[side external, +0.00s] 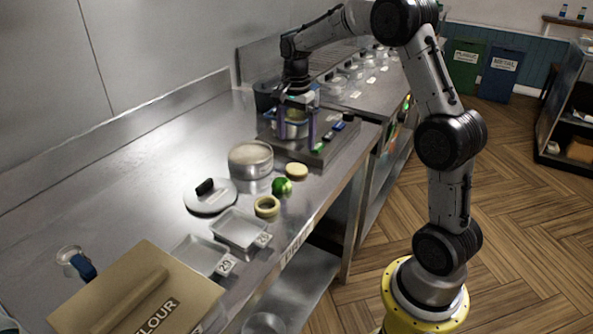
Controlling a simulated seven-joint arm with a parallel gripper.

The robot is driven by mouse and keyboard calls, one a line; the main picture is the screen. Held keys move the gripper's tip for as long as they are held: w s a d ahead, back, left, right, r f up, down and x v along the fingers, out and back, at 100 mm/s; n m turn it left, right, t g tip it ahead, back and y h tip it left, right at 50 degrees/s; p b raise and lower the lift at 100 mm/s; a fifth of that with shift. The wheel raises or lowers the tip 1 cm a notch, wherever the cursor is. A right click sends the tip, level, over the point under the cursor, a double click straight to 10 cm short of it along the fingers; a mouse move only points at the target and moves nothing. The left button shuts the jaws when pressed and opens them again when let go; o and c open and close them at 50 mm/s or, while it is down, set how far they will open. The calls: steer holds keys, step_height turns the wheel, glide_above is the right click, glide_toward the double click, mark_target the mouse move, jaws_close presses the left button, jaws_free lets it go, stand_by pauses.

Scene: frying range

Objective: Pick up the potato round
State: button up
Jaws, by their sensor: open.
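A pale yellow flat round (297,171), which looks like the potato round, lies on the steel counter beside the front corner of the fryer unit. A pale ring (267,207) lies nearer on the counter, with a green ball-like item (281,187) between them. My gripper (296,136) points down over the fryer unit, behind and above the round and apart from it.
A round metal tin (250,160) stands left of the round, with a black-handled lid (210,196) near it. Two square trays (240,230) (200,255) and a flour box (140,290) sit nearer. The steel counter (150,180) is clear at left.

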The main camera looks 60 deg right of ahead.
mark_target(297, 168)
steer(key=shift+s+a+f, duration=0.1)
steer(key=shift+f, duration=2.05)
steer(key=shift+s+a+f, duration=0.1)
steer(key=shift+f, duration=2.05)
steer(key=c, duration=0.8)
steer(key=shift+r, duration=0.1)
